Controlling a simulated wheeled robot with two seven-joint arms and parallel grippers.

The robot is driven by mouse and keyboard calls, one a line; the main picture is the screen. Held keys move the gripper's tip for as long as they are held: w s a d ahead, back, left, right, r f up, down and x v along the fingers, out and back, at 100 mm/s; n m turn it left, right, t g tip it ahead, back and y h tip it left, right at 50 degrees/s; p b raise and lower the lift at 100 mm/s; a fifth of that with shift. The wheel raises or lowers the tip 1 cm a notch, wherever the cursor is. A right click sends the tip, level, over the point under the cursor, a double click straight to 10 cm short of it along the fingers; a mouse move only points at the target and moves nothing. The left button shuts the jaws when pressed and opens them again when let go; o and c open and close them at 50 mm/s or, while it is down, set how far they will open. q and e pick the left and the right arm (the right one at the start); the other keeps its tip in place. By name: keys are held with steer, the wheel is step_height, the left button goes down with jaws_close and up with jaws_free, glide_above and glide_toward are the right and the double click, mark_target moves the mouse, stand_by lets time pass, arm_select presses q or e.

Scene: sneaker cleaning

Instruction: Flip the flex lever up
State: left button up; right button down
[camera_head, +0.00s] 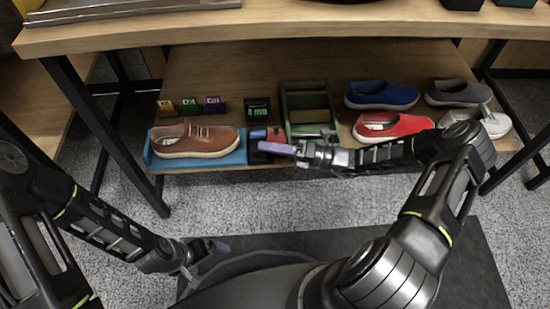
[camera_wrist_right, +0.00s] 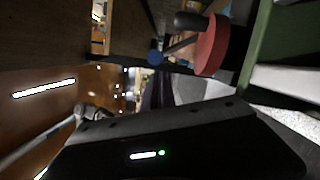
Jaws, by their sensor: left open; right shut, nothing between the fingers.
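My right gripper (camera_head: 275,147), with purple finger pads, is shut and empty at the front of the lower shelf. It is level, just in front of a small dark device (camera_head: 262,156) with a blue part (camera_head: 258,134). I cannot pick out the flex lever for certain. The right wrist view shows a red disc (camera_wrist_right: 212,46) on a dark rod and a small blue knob (camera_wrist_right: 155,57) close by. Whether the gripper touches them is not clear. My left gripper (camera_head: 207,255) is open and empty, low at the left above the dark floor mat.
A brown shoe (camera_head: 195,138) lies on a blue tray (camera_head: 152,162) left of the gripper. A green frame (camera_head: 306,100) stands behind it. Red (camera_head: 395,123), blue (camera_head: 382,94) and grey (camera_head: 458,92) shoes are at the right. Small labelled boxes (camera_head: 189,105) stand at the back left.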

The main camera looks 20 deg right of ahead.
arm_select(q)
steer(key=shift+f, duration=0.1)
arm_select(e)
steer(key=shift+w+d+r, duration=0.1)
steer(key=shift+w, duration=0.2)
steer(key=shift+r, duration=0.1)
